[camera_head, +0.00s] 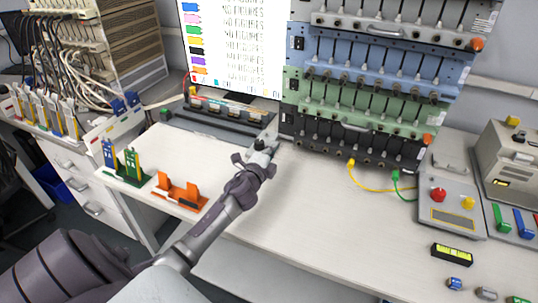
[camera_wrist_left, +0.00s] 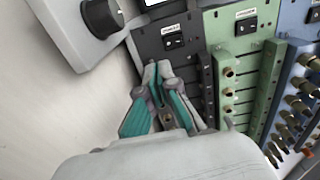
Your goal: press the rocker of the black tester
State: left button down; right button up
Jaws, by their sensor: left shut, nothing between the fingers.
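The black tester (camera_head: 350,151) is the lowest unit of the rack in the head view. Its left end also shows in the wrist view (camera_wrist_left: 150,46), with a white label and a small black rocker (camera_wrist_left: 175,42). My left gripper (camera_head: 268,147) is just left of the tester's left end. In the wrist view the gripper (camera_wrist_left: 157,68) has its fingertips together with nothing between them. The tips appear just below the rocker in that picture; I cannot tell whether they touch the tester. My right gripper is out of view.
The green tester (camera_wrist_left: 231,66) has its own rocker (camera_wrist_left: 246,26) beside the black one. A pale box with a black knob (camera_wrist_left: 101,18) stands close by. An orange holder (camera_head: 180,192) and yellow and green leads (camera_head: 375,188) lie on the bench. The front middle bench is clear.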

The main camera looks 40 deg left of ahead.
pick_arm(q)
jog(key=v, duration=0.2)
jog(key=shift+s+d, duration=0.1)
jog(key=shift+s, duration=0.2)
jog(key=shift+s+f, duration=0.15)
jog(key=shift+s, duration=0.1)
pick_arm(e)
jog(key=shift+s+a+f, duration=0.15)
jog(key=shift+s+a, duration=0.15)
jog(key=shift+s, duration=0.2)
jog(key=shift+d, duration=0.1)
